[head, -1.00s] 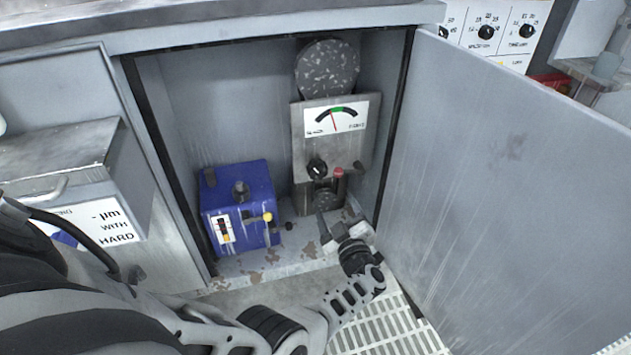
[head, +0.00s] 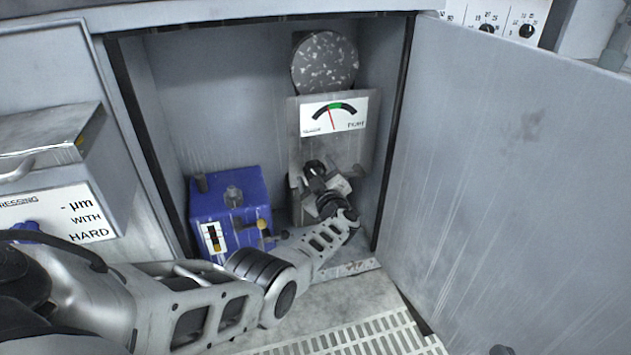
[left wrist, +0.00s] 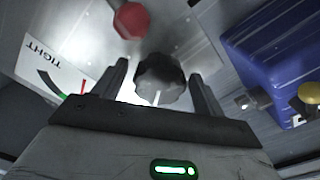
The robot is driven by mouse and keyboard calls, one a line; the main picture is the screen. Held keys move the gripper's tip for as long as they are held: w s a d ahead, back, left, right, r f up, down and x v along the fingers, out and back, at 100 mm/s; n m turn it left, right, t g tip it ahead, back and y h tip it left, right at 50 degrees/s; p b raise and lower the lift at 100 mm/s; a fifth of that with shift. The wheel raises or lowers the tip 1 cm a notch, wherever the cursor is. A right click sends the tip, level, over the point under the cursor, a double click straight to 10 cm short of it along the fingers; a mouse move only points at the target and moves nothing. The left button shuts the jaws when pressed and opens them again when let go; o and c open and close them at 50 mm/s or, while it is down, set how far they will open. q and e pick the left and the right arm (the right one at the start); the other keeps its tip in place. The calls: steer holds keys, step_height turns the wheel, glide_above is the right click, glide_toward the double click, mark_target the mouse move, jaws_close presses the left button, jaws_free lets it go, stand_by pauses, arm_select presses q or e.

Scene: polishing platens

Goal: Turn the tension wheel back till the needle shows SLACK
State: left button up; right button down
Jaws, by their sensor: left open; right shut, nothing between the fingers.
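The tension wheel, a black lobed knob (head: 314,167), sits on the grey metal plate below the gauge. In the left wrist view the black knob (left wrist: 160,78) shows between the two fingers of my open left gripper (head: 330,178), with gaps on both sides. I cannot tell how deep the fingers reach around it. The gauge (head: 334,116) has a green patch at the top of its arc, with SLACK at left and TIGHT at right. Its red needle (head: 331,119) points just left of the green.
A red knob (left wrist: 131,19) is close beside the black one; my gripper hides it in the head view. A blue box (head: 232,205) stands left in the cabinet. A speckled disc (head: 325,62) is above the gauge. The open door (head: 480,170) bounds the right side.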

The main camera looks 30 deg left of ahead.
arm_select(q)
steer(key=shift+w+a, duration=0.1)
steer(key=c, duration=1)
steer(key=shift+o, duration=0.2)
